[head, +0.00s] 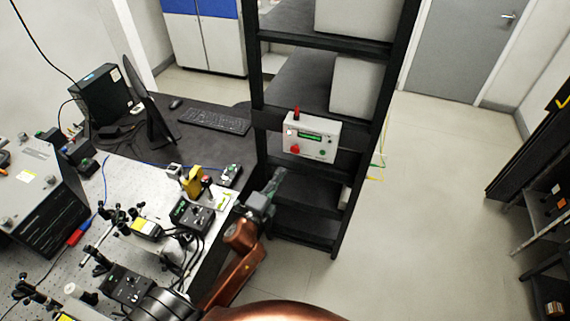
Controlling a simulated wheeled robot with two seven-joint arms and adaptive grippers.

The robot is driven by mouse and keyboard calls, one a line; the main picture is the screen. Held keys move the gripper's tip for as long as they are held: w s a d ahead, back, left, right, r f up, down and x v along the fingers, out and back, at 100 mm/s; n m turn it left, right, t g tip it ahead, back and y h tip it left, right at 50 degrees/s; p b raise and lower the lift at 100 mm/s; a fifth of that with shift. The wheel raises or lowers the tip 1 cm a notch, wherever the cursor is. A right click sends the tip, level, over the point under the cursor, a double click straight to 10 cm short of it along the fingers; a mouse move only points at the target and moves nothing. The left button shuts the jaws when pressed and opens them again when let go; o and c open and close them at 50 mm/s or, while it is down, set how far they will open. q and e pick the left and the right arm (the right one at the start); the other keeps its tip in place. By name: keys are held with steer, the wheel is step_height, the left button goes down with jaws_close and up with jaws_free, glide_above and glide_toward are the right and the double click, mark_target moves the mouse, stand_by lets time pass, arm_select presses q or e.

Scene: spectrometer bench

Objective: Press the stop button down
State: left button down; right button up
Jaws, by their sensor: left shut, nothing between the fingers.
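A light grey control box (325,139) is mounted on the front of the black rack. The red stop button (295,149) sits at the lower left of its face. A green display and a small green button (322,153) show to its right. My left gripper (278,175) is shut and empty, below and a little left of the box, apart from the red button. Whether the button is pressed cannot be told at this size. My right gripper is not in view.
The black rack (257,75) stands behind the gripper. An optical bench (130,176) crowded with mounts and cables lies at the left. A dark desk (190,145) holds a monitor and keyboard (214,120). The floor (430,200) right of the rack is clear.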

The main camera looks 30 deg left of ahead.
arm_select(q)
steer(key=s, duration=0.5)
steer(key=shift+s+f, duration=0.1)
steer(key=shift+f, duration=0.1)
step_height(320, 180, down, 22)
steer(key=a+n+g, duration=0.2)
steer(key=n+g, duration=0.2)
steer(key=s+f+n+g, duration=0.2)
steer(key=s+f, duration=0.3)
steer(key=f, duration=0.7)
steer(key=s+f+n+g, duration=0.2)
steer(key=s+f+g, duration=0.15)
steer(key=f, duration=0.75)
steer(key=s+d+f+n+g, duration=0.3)
steer(key=s+f+n+g, duration=0.1)
steer(key=s+f, duration=1.35)
steer(key=s+d+f+n+g, duration=0.1)
steer(key=s+f, duration=0.3)
steer(key=s, duration=0.7)
steer(key=s+d+f+n+g+h, duration=0.1)
steer(key=s+f+n+g, duration=0.1)
steer(key=s, duration=0.9)
step_height(320, 180, down, 3)
steer(key=shift+r+n+g, duration=0.2)
steer(key=shift+n+g, duration=0.2)
steer(key=shift+g, duration=0.35)
